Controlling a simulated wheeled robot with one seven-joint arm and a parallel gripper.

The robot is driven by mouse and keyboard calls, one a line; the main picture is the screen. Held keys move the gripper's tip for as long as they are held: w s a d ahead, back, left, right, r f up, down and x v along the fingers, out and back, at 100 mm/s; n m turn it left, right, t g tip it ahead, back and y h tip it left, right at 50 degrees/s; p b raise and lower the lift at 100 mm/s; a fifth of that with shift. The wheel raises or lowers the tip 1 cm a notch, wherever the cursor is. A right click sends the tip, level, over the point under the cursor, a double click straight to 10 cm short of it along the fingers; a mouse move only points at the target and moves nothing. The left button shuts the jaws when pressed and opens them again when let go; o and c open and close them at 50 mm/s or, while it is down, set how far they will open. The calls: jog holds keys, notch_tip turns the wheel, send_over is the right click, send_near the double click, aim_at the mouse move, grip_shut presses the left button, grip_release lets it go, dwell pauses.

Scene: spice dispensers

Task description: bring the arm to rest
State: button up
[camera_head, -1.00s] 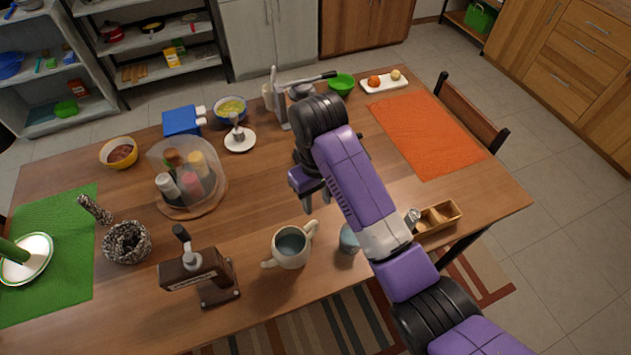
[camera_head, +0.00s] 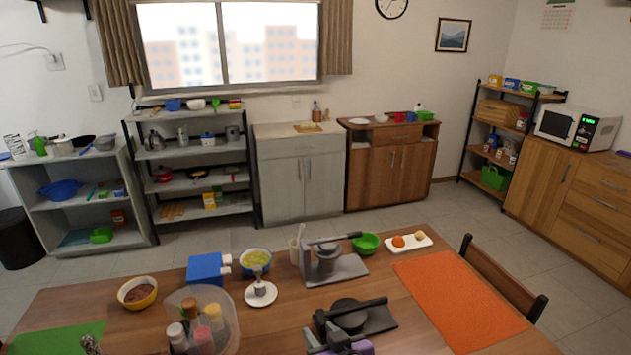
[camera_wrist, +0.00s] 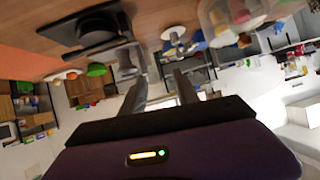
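My gripper (camera_head: 338,342) shows at the bottom edge of the head view, over the table (camera_head: 275,322), close in front of a black press-like tool (camera_head: 350,316). Most of my arm is below the picture. In the wrist view my gripper (camera_wrist: 160,88) has its two fingers apart, with nothing between them. The wrist picture is upside down, and the black tool (camera_wrist: 92,30) shows at its upper left.
A grey press (camera_head: 328,262), a blue box (camera_head: 206,268), a spice tray (camera_head: 232,328) and bowls stand on the table. An orange mat (camera_head: 455,295) lies at the right beside a chair (camera_head: 500,272). Shelves and cabinets line the back wall.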

jog(key=s+d+r+m+t+h, duration=0.1)
jog(key=s+d, duration=0.5)
jog(key=s, duration=0.8)
jog(key=s+d+r+m+t+h+b, duration=0.1)
jog(key=s+d, duration=0.5)
jog(key=s, duration=0.8)
jog(key=s+d+r+m+t+h+b, duration=0.1)
jog(key=s+d, duration=0.5)
jog(key=s, duration=0.9)
jog(key=shift+d+r+h, duration=0.15)
jog(key=shift+d+h, duration=0.25)
jog(key=shift+h, duration=0.4)
